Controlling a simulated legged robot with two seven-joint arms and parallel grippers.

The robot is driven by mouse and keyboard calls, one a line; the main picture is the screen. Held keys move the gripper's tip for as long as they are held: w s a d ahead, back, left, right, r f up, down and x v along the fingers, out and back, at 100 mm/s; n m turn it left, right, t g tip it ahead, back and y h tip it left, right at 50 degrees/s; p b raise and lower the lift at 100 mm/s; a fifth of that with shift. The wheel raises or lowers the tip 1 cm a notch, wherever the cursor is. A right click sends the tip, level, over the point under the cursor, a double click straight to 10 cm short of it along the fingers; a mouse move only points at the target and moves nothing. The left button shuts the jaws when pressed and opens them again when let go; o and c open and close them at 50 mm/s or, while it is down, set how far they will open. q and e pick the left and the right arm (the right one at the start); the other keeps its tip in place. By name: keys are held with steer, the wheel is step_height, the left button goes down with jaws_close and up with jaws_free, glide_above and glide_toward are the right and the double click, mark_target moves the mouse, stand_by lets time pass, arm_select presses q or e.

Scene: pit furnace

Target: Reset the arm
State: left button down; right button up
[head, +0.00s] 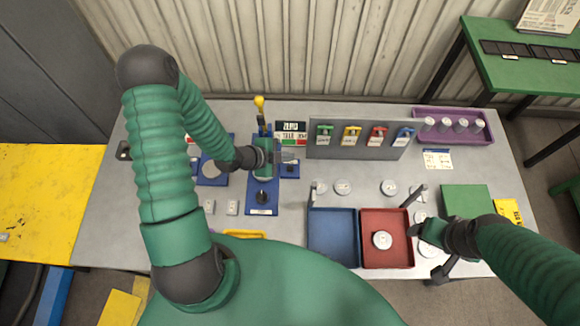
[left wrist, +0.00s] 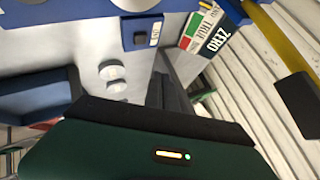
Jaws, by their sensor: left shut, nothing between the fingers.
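My left arm comes in from the left in the head view and arches over the bench. Its gripper (head: 288,154) is shut and empty.
A grey panel (head: 345,153) with several coloured hooks stands at the back of the bench. A blue tray (head: 332,236), a purple tray (head: 468,138) with white cylinders and a green pad (head: 465,199) are further right. A yellow table (head: 40,200) stands left.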

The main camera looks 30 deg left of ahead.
stand_by(0.4)
arm_select(q)
steer(key=s+d+r+n+g+y+b, duration=0.1)
steer(key=s+r+n+g+y+b, duration=0.1)
steer(key=s+n, duration=0.4)
steer(key=s+d+r+n+g+y+b, duration=0.2)
steer(key=s+r+n+b, duration=0.3)
steer(key=n, duration=0.3)
steer(key=shift+s+d+r+n+g, duration=0.25)
steer(key=shift+s+r+n+g, duration=0.15)
steer(key=shift+r+g, duration=0.35)
steer(key=shift+d+r, duration=0.1)
steer(key=shift+d, duration=0.2)
steer(key=shift+a, duration=0.1)
